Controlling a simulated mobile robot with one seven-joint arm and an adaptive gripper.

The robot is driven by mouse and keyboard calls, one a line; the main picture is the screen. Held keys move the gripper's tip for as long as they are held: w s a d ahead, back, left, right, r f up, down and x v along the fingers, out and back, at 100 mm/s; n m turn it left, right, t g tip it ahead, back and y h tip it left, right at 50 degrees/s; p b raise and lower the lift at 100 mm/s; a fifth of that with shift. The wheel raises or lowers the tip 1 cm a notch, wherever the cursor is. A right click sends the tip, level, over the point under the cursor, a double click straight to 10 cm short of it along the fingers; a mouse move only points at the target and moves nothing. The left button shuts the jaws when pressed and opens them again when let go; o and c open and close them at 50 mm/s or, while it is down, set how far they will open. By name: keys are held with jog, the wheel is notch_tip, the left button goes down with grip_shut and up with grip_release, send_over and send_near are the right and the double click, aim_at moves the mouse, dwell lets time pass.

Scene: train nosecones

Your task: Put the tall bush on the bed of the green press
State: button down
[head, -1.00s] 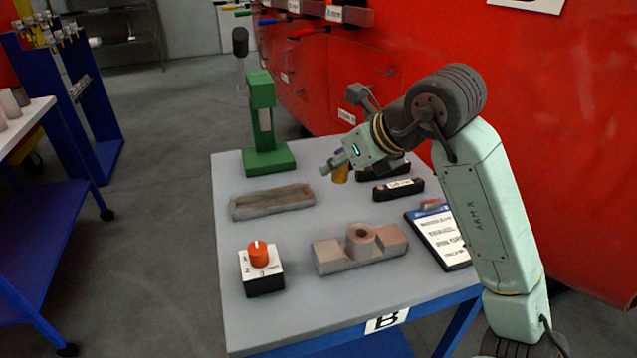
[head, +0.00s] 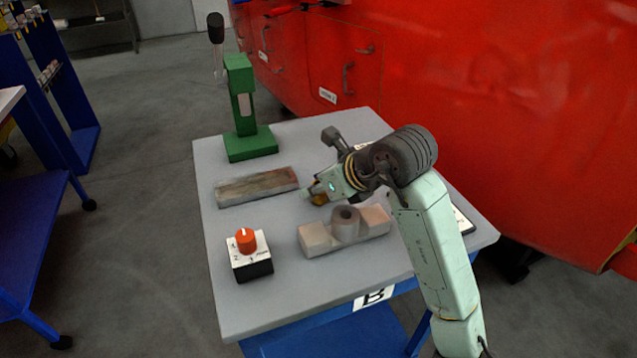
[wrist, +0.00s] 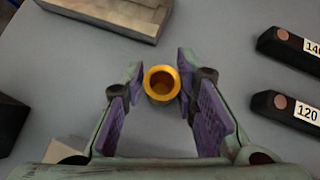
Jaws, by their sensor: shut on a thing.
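My gripper (head: 314,191) is shut on a brass-yellow bush (head: 319,199) and holds it above the table, between the long grey bar and the notched block. In the wrist view the bush (wrist: 162,83) shows end-on as a bright ring with a dark bore, between the purple finger pads (wrist: 160,100). Its height is hard to judge from there. The green press (head: 243,105) stands upright at the table's back left, with its lever up. Its green bed (head: 250,146) looks bare and lies behind and left of my gripper.
A long grey bar (head: 257,187) lies in front of the press. A notched block (head: 316,240) with a grey ring (head: 345,221) stands near my gripper. A box with an orange knob (head: 246,240) stands front left. Black blocks labelled 140 (wrist: 290,48) and 120 (wrist: 284,111) lie at right.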

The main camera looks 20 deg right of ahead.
jog(key=shift+f+b, duration=0.15)
jog(key=shift+b, duration=0.2)
jog(key=c, duration=1.3)
grip_release()
